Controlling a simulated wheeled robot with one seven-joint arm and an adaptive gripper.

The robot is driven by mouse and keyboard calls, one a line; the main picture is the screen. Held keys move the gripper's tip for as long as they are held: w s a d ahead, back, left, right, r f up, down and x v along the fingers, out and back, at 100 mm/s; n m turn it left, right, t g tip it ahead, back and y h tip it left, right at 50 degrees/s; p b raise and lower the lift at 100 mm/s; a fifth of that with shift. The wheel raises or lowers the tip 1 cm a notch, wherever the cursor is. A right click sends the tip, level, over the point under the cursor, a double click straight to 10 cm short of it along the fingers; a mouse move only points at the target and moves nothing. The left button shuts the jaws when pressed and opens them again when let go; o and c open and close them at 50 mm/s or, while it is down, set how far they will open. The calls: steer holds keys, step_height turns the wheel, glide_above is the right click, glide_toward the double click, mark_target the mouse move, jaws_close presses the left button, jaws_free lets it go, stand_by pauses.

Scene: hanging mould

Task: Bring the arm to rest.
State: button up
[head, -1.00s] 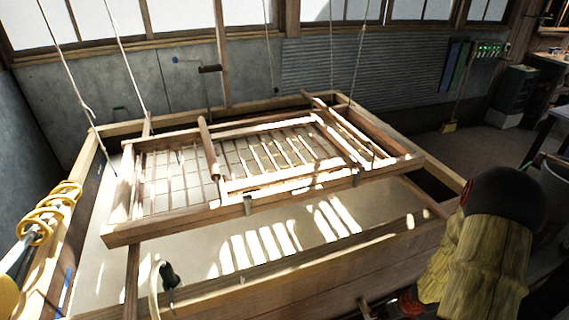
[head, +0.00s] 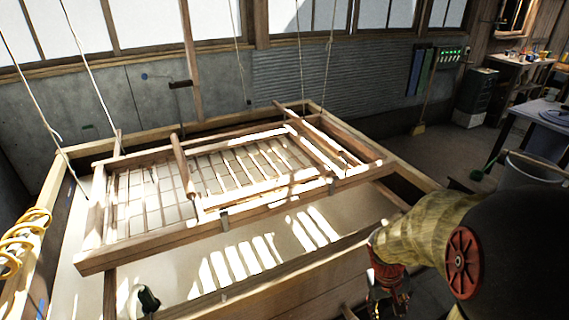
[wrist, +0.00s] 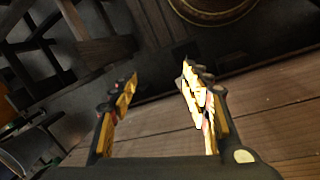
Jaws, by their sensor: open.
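My gripper (wrist: 158,85) shows in the wrist view with its two yellow-and-black fingers spread apart and nothing between them. In the head view my gripper (head: 388,290) hangs low at the right, partly hidden by my own arm. It is apart from the wooden hanging mould (head: 150,245), which hangs on ropes over the vat at the left. A wooden plank surface (wrist: 270,125) fills the lower right of the wrist view.
The wooden vat (head: 300,285) stands just left of my arm. A coiled yellow hose (head: 22,245) lies on its left rim. A pale bucket (head: 530,175) and a table (head: 540,112) stand at the right. Open floor (head: 440,155) lies behind the vat.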

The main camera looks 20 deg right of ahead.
steer(key=w+a+r+n+t+y+p, duration=0.2)
steer(key=a+r+t, duration=0.5)
steer(key=a+r, duration=1.6)
step_height(320, 180, up, 2)
steer(key=shift+n+p, duration=0.5)
steer(key=shift+n, duration=0.3)
